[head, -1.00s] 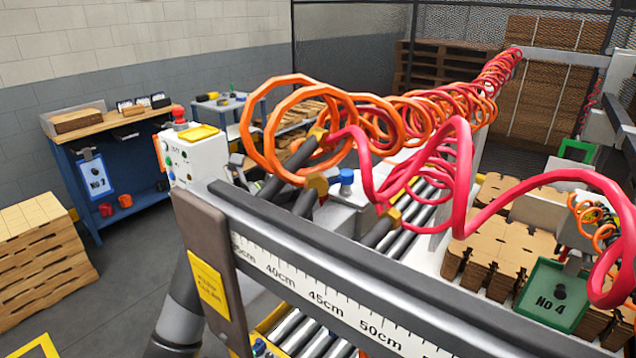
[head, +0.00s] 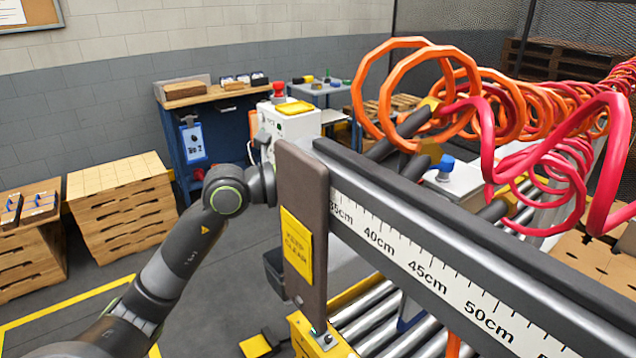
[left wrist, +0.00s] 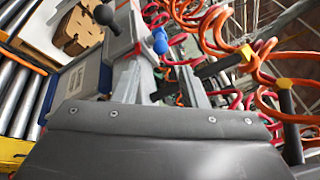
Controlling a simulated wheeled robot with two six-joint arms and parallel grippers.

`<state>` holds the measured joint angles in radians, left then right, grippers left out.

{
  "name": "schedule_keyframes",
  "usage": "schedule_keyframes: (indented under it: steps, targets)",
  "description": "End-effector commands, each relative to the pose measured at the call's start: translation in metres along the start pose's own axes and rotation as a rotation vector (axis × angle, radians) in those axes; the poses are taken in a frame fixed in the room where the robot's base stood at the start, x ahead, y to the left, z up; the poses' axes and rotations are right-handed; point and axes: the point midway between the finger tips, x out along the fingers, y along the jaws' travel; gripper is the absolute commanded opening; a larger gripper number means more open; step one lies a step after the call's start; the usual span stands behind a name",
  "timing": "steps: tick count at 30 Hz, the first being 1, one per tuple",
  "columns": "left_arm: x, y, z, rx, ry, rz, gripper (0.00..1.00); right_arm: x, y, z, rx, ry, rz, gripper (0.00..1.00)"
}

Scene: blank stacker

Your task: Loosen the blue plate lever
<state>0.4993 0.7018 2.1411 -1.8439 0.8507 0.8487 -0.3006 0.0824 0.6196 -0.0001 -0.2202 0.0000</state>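In the left wrist view a lever with a black ball knob (left wrist: 104,14) stands above a grey-and-blue panel (left wrist: 72,82); I cannot tell whether this is the blue plate. A blue knob (left wrist: 160,40) is near the view's middle, and a blue knob also shows behind the ruler beam in the head view (head: 444,164). My left gripper (left wrist: 160,88) shows two grey fingers spread apart with nothing clearly between them. In the head view my left arm reaches in and its gripper end is hidden behind the brown post. My right gripper is out of view.
The ruler beam (head: 430,262) and its brown post (head: 302,225) stand close in front. Orange and red coiled hoses (head: 500,100) hang behind them. A white control box (head: 290,125) has a red button. A blue No 2 sign (head: 193,142) hangs on the workbench.

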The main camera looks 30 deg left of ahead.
Motion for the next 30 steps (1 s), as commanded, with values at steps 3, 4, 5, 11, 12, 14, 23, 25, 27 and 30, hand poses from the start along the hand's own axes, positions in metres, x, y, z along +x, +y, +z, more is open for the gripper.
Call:
schedule_keyframes:
  steps: [3, 4, 5, 11, 12, 14, 23, 25, 27, 30]
  targets:
    - [-0.014, 0.002, -0.001, 0.003, 0.000, 0.005, 0.39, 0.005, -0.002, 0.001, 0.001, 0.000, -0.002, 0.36]
    - [-0.017, 0.002, -0.001, 0.003, 0.001, 0.005, 0.39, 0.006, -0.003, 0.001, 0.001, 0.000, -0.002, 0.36]
    - [-0.021, 0.002, -0.001, 0.003, 0.001, 0.005, 0.39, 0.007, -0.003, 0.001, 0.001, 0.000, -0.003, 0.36]
    - [-0.038, 0.002, -0.001, 0.002, 0.001, 0.004, 0.39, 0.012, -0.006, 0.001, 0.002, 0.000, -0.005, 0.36]
    - [-0.041, 0.002, -0.001, 0.002, 0.001, 0.003, 0.39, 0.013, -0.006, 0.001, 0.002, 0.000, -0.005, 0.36]
    - [-0.044, 0.002, -0.001, 0.002, 0.001, 0.003, 0.39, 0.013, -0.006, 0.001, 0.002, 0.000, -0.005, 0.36]
    - [-0.051, 0.000, 0.000, -0.002, 0.001, 0.000, 0.39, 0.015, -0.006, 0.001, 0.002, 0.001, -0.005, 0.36]
    - [-0.051, 0.000, 0.000, -0.002, 0.001, 0.000, 0.39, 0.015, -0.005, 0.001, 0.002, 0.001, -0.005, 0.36]
    - [-0.051, 0.000, 0.000, -0.002, 0.001, 0.000, 0.39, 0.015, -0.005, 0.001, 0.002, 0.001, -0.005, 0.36]
    - [-0.051, 0.000, 0.000, -0.001, 0.001, 0.000, 0.34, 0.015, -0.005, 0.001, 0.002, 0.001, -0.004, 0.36]
